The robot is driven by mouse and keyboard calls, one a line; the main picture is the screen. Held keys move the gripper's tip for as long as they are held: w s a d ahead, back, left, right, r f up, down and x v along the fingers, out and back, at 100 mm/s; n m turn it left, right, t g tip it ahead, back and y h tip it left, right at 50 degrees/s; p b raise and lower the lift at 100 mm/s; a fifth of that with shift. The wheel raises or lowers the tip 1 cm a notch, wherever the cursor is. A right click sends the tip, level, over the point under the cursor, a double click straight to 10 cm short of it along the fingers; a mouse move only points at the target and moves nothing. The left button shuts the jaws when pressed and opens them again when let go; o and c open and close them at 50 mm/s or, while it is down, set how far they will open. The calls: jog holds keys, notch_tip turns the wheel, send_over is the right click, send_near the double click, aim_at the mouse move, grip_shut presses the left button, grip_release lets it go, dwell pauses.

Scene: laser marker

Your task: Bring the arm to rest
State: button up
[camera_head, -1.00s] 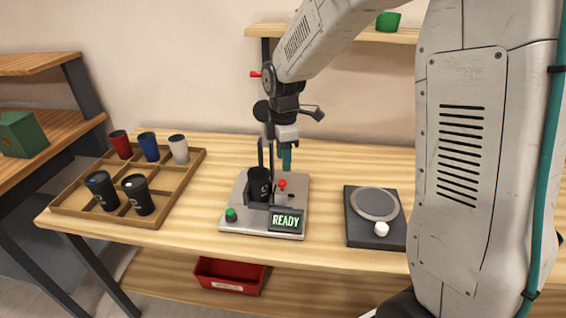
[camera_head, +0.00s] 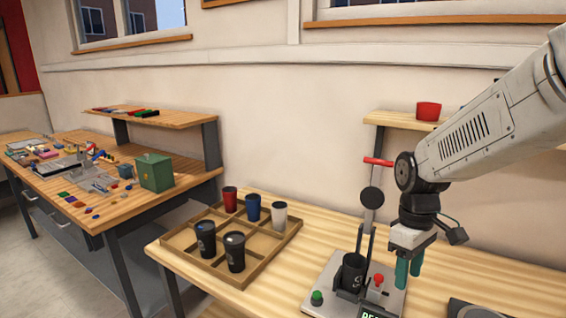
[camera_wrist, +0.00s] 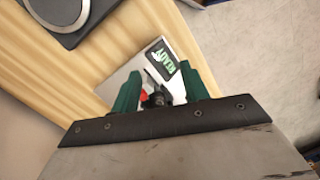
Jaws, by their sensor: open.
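My gripper (camera_head: 408,272) hangs above the right part of the laser marker (camera_head: 335,270), with its two green fingers pointing down. In the wrist view my gripper (camera_wrist: 160,88) shows its fingers apart with nothing held between them. A black cup (camera_head: 353,271) stands in the marker's holder, to the left of my gripper. The marker's green-lettered display reads READY in the wrist view (camera_wrist: 165,60).
A wooden compartment tray (camera_head: 283,243) holds several cups at the left. A round-topped dark device (camera_head: 468,308) sits to the right of the marker. Another workbench (camera_head: 100,215) stands far left.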

jog(key=s+r+m+t, duration=0.1)
jog(key=s+r+m, duration=0.2)
jog(key=s, duration=0.7)
jog(key=s+r+m+t, duration=0.2)
jog(key=s+r+m, duration=0.2)
jog(key=s, duration=0.5)
notch_tip(320, 180, up, 2)
jog(key=shift+s+d+r, duration=0.1)
jog(key=shift+s+d, duration=0.25)
jog(key=shift+d, duration=0.05)
